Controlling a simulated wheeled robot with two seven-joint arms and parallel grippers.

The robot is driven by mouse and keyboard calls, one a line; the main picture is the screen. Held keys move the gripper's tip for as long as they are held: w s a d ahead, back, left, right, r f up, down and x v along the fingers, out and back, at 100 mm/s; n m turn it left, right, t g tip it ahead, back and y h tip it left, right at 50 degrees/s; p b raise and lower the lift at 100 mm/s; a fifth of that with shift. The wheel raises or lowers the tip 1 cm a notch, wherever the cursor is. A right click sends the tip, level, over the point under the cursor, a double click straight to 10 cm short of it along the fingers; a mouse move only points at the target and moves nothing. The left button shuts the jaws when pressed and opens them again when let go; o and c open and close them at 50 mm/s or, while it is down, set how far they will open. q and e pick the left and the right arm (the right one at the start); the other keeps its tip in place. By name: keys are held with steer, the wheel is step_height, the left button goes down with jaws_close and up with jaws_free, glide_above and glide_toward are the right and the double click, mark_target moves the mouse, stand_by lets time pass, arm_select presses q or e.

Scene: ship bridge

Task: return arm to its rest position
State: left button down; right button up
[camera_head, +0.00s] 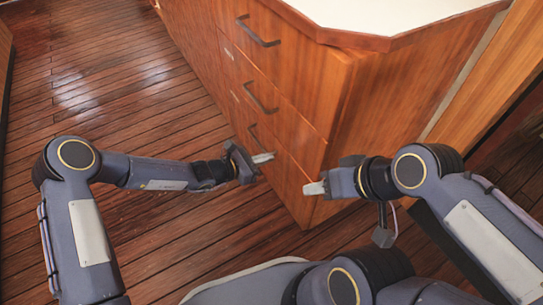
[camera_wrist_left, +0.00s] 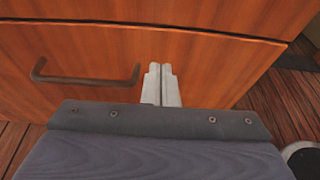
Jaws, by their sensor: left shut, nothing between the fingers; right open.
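My left gripper (camera_head: 262,158) reaches in from the left in the head view, its fingertips in front of the wooden cabinet's drawer fronts. In the left wrist view its two fingers (camera_wrist_left: 161,84) lie together with nothing between them, pointing at a drawer front to the right of a dark handle. I cannot tell whether the fingertips touch the wood. My right gripper (camera_head: 315,188) is by the cabinet's near corner in the head view, pointing left. It is empty, and its fingers are seen from the side.
The wooden cabinet (camera_head: 297,95) has several drawers with dark handles (camera_head: 262,97) and a pale top (camera_head: 385,14). It stands close in front of both grippers. The drawers look closed. The plank floor (camera_head: 120,105) on the left is clear.

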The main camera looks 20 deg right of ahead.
arm_select(q)
steer(key=p+v, duration=0.3)
steer(key=v, duration=0.7)
steer(key=shift+a, duration=0.4)
steer(key=shift+s, duration=0.1)
steer(key=s+a+r+m+g+y, duration=0.1)
steer(key=s+a+r+m+y, duration=0.15)
steer(key=a+r+m, duration=0.5)
steer(key=s+a+r+m+y, duration=0.1)
steer(key=s+a+r+m, duration=0.3)
steer(key=r, duration=0.6)
steer(key=s+a+r+m+t+y, duration=0.2)
steer(key=s+a+m+y, duration=0.15)
steer(key=s+a, duration=0.45)
steer(key=s+a+r+m+t+y, duration=0.2)
steer(key=s+a+r+m+y, duration=0.15)
steer(key=s+a, duration=0.5)
step_height(320, 180, up, 31)
steer(key=d+p, duration=0.1)
steer(key=p, duration=3.1)
